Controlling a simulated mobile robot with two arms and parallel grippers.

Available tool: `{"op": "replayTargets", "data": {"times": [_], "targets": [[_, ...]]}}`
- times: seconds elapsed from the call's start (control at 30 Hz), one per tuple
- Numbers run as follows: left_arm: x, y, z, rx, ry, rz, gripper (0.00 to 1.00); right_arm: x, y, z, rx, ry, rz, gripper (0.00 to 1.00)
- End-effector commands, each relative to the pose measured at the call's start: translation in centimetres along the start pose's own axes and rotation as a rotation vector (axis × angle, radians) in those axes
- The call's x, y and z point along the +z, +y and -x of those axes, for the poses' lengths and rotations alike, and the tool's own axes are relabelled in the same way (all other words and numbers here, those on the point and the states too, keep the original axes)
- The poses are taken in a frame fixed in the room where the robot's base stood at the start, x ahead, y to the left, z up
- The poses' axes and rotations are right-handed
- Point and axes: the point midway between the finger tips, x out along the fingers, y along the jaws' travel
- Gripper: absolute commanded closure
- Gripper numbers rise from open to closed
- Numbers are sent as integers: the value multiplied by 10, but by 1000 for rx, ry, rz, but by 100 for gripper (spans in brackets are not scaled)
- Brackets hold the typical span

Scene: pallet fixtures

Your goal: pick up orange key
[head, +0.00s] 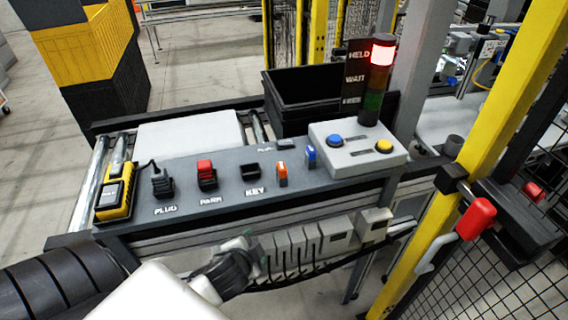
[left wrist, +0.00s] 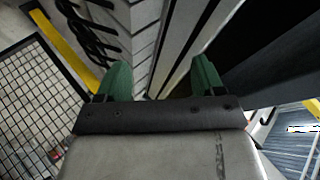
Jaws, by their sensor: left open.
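The orange key (head: 282,175) stands upright on the dark panel (head: 215,205), right of the black KEY holder (head: 251,172). A blue key (head: 311,156) stands to its right. My left arm comes in from the lower left, its wrist in front of and below the panel's front edge, apart from the orange key. In the left wrist view my left gripper (left wrist: 162,77) is open, its two green fingers apart with nothing between them. Its fingertips are hard to make out in the head view. The orange key cannot be made out in the left wrist view. My right gripper is not in view.
A yellow-black handheld device (head: 115,192), a black plug (head: 162,182) and a red-topped switch (head: 206,175) stand left on the panel. A button box (head: 358,146) and lit signal tower (head: 380,70) stand right. A yellow post (head: 480,150) bounds the right side.

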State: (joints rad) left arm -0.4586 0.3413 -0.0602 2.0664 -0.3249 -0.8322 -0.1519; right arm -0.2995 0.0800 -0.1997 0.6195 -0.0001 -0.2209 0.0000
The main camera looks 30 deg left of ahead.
Motion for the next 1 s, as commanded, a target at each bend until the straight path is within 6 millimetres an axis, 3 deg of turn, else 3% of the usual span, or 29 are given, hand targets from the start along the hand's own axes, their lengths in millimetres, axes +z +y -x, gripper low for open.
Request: {"op": "replayTargets", "data": {"times": [0.03, 0.2, 0.3, 0.57, 0.67, 0.8, 1.0], "targets": [[-15, -20, 17, -30, 23, -12, 32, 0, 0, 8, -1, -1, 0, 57], [-55, -78, 58, -172, 125, -104, 32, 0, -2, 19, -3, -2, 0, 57], [-77, -113, 65, -308, 233, -260, 32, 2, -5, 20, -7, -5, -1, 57], [-122, -164, 69, -587, 485, -735, 32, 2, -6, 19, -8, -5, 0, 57], [-142, -177, 73, -696, 599, -1006, 32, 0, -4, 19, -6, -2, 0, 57], [-159, -186, 73, -817, 776, -1529, 32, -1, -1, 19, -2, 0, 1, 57], [-141, -196, 59, -773, 947, -2236, 32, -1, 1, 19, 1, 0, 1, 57]]}}
